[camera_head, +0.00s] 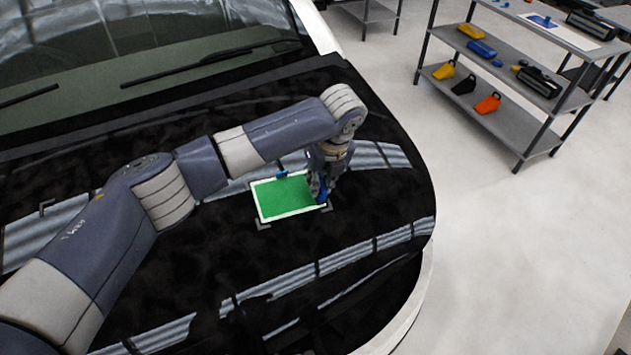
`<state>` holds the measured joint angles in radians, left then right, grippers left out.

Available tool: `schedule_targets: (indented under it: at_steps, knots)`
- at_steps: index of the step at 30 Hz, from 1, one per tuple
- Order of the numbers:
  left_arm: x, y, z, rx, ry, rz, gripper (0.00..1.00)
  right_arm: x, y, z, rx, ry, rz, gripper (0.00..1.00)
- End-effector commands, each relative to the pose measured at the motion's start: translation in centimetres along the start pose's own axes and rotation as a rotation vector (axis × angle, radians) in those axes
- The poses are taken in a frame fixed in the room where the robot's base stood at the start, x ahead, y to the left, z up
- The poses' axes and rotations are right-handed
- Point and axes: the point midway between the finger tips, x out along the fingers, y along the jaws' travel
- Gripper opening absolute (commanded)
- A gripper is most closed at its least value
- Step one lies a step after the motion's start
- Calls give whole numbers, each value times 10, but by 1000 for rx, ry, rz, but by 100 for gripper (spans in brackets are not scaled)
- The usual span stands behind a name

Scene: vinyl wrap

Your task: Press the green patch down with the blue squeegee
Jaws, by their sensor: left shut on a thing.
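The green patch (284,197), with a white border, lies flat on the black car hood. My left arm reaches in from the left, and its gripper (320,188) points down at the patch's right edge. It is shut on the blue squeegee (322,196), of which only a small blue part shows below the fingers. The squeegee is at the right edge of the patch; I cannot tell whether it touches the surface. A small blue piece (282,173) sits at the patch's top edge. My right gripper is not in view.
The glossy black hood (370,215) is clear around the patch, with grey corner marks near it. The windshield and wiper (210,65) lie behind. A grey shelf cart (500,115) with tools and coloured scoops stands at the upper right on open floor.

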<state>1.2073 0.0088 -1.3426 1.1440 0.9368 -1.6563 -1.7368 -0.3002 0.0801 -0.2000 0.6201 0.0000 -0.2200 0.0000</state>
Motion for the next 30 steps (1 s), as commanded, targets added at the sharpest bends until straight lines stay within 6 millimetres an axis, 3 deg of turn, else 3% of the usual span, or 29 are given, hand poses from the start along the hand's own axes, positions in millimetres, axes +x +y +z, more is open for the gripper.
schedule_targets:
  at_steps: [14, 30]
  knots:
    - [0, -8, 0, -1, 1, 1, 0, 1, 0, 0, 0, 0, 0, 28]
    - [-50, -8, 1, 0, 1, 0, 0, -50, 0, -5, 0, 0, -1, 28]
